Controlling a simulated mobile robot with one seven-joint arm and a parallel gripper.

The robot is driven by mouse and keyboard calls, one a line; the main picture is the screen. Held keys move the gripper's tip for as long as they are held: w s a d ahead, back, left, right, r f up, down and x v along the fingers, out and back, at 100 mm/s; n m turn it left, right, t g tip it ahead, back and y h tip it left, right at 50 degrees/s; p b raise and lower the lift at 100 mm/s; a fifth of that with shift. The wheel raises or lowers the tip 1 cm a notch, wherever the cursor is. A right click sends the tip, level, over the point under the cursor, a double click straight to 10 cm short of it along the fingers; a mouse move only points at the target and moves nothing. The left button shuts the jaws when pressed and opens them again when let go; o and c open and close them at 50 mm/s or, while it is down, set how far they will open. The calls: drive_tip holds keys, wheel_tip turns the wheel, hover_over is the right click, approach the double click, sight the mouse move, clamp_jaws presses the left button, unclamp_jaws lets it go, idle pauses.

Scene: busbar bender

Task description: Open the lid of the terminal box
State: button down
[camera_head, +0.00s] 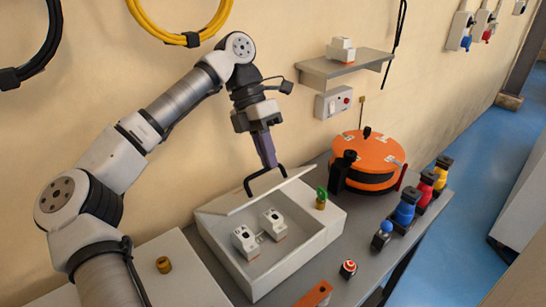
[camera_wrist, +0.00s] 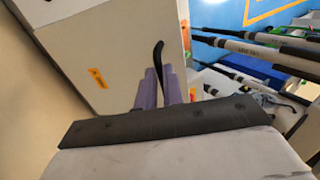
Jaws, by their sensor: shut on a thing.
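The terminal box (camera_head: 322,236) is an open-topped light grey box on the bench, with two white devices (camera_head: 272,222) inside. Its flat lid (camera_head: 241,206) is raised at a tilt along the back, wall side. A black bar handle (camera_head: 249,184) is on the lid. My gripper (camera_head: 270,166) points down at this handle, its purple fingers shut on it. In the wrist view the purple fingers (camera_wrist: 160,90) close around the curved black handle (camera_wrist: 158,52), beside a pale panel with an orange label (camera_wrist: 98,78), probably the lid. The exact grip point is partly hidden.
An orange round case (camera_head: 368,150) stands right of the box. Blue (camera_head: 405,208), red (camera_head: 425,188) and yellow (camera_head: 442,172) connectors line the bench's right edge. A shelf (camera_head: 345,64) and switch box (camera_head: 333,102) are on the wall.

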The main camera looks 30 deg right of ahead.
drive_tip(key=shift+w+a+f, duration=0.2)
drive_tip(key=shift+w+f, duration=0.15)
drive_tip(key=shift+w, duration=0.1)
drive_tip(key=c, duration=1.8)
unclamp_jaws()
drive_tip(key=shift+c, duration=0.2)
drive_tip(key=o, duration=0.3)
drive_tip(key=shift+w+f, duration=0.2)
drive_tip(key=shift+w, duration=0.15)
drive_tip(key=shift+s+r, duration=0.1)
drive_tip(key=shift+s+d+r, duration=0.1)
